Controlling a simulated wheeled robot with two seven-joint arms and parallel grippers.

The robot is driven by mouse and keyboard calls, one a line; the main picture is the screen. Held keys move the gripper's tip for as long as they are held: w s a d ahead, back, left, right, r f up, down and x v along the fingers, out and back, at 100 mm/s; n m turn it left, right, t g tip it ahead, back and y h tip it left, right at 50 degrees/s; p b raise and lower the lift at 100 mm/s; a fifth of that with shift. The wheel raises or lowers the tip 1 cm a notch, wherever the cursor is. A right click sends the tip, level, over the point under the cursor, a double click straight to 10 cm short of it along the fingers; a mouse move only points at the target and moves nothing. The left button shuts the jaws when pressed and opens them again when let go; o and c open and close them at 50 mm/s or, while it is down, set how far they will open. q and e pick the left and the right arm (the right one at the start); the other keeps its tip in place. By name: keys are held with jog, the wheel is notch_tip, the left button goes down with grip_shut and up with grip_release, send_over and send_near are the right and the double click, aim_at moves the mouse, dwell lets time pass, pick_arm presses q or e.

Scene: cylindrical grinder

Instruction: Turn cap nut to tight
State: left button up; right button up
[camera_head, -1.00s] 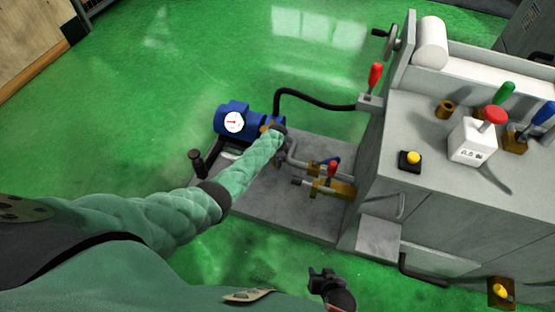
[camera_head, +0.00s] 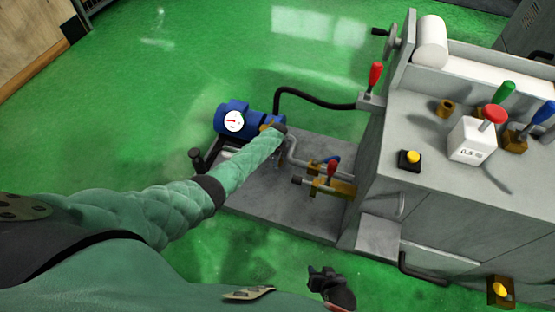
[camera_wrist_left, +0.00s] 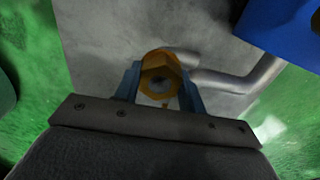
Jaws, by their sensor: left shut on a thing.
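The brass hexagonal cap nut (camera_wrist_left: 160,76) sits in the middle of the left wrist view, end face toward the camera. My left gripper (camera_wrist_left: 163,84) is shut on it, with one bluish finger on each side. In the head view my left arm reaches to the end of the blue motor-like unit (camera_head: 232,120), and my left gripper (camera_head: 277,129) hides most of the nut there. My right gripper (camera_head: 322,278) hangs near the bottom of the head view, away from the machine and holding nothing visible. Its finger opening is unclear.
Grey pipes (camera_head: 292,150) and brass valves (camera_head: 332,186) with red and blue handles lie right of my left gripper. A black hose (camera_head: 315,97) arches behind. The grey machine cabinet (camera_head: 440,195) stands at right, with a white box (camera_head: 470,142) on top. Green floor is clear behind.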

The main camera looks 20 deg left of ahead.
dwell(0.3)
pick_arm(q)
jog(key=o, duration=1)
jog(key=shift+r, duration=0.1)
jog(key=shift+r, duration=0.35)
notch_tip(320, 180, up, 6)
jog(key=shift+f+p, duration=0.1)
jog(key=shift+p, duration=0.55)
jog(key=shift+r, duration=0.55)
pick_arm(e)
jog(key=shift+g, duration=0.3)
jog(key=r, duration=0.5)
jog(key=shift+w+r, duration=0.2)
jog(key=shift+r, duration=0.05)
